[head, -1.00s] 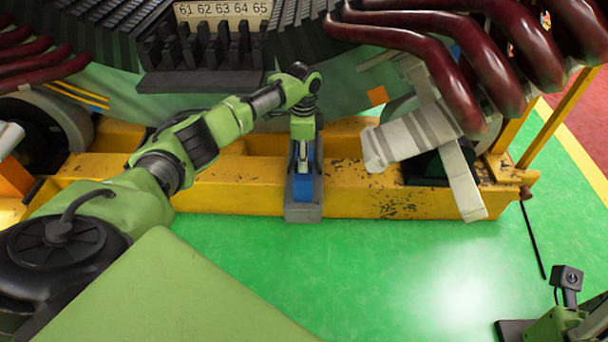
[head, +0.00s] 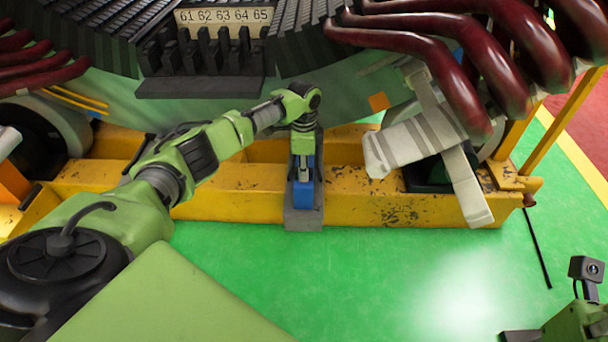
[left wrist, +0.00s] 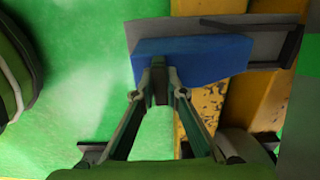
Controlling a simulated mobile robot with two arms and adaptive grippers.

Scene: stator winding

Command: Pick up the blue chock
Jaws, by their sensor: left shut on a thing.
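The blue chock (head: 303,195) sits in a narrow grey tray (head: 303,222) at the front of the yellow beam in the head view. My left gripper (head: 304,177) reaches down to it from above. In the left wrist view, the fingertips of my left gripper (left wrist: 158,78) are close together on the lower edge of the blue chock (left wrist: 200,58), and the jaws are shut on it. The chock still appears to lie against the grey tray (left wrist: 255,32). I cannot tell whether it is lifted. Only part of my right arm shows at the lower right; its fingers are out of sight.
The yellow beam (head: 390,205) runs behind and beside the tray. The stator with dark red bent pipes (head: 425,40) overhangs it. Grey-white straps (head: 420,140) hang to the right. A thin black rod (head: 537,247) stands out against the green floor (head: 380,280), which is clear in front.

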